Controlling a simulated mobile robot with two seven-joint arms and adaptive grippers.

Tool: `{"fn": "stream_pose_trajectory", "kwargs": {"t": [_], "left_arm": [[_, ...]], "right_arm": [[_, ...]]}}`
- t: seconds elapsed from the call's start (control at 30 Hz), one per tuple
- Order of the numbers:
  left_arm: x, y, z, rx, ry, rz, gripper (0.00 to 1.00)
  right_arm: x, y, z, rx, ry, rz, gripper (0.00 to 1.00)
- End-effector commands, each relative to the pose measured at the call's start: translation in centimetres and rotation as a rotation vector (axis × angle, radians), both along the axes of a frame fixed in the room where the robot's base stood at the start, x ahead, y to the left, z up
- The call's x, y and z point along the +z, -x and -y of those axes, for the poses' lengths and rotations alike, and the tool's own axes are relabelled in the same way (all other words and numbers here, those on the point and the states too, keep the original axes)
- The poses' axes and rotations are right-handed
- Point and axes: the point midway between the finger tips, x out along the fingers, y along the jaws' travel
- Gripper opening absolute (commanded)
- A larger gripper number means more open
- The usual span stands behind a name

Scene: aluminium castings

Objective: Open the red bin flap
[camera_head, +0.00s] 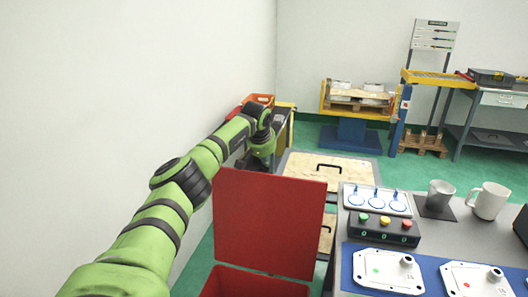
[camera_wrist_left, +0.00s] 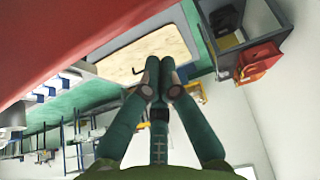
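The red bin flap (camera_head: 268,222) stands upright at the back of the red bin (camera_head: 250,286), whose top is open, in the head view. My left gripper reaches over and behind the flap from the left; its fingers are hidden there by the flap. In the left wrist view the flap (camera_wrist_left: 60,40) is a large red surface at the upper left, close to the camera. My left gripper (camera_wrist_left: 160,82) shows there with its fingers drawn together, nothing between them, apart from the flap. My right gripper is in neither view.
A grey bench (camera_head: 425,238) with a button box (camera_head: 385,229), cups and white castings on a blue mat stands right of the bin. A pale board with a black handle (camera_head: 330,168) lies behind the flap. A white wall is close on the left.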

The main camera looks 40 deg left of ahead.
Motion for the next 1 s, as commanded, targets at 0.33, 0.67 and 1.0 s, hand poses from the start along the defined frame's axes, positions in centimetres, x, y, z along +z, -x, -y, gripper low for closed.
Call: {"fn": "stream_pose_trajectory", "kwargs": {"t": [0.33,0.67,1.0], "left_arm": [[-0.6,0.8,0.3,-0.001,-0.001,-0.002,0.00],[-0.2,2.7,1.3,0.000,-0.001,-0.002,0.00],[-0.2,3.2,1.7,0.000,0.000,-0.001,0.00]], "right_arm": [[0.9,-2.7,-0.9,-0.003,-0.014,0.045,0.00],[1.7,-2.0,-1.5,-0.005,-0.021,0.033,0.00],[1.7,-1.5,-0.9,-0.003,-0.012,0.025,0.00]]}}
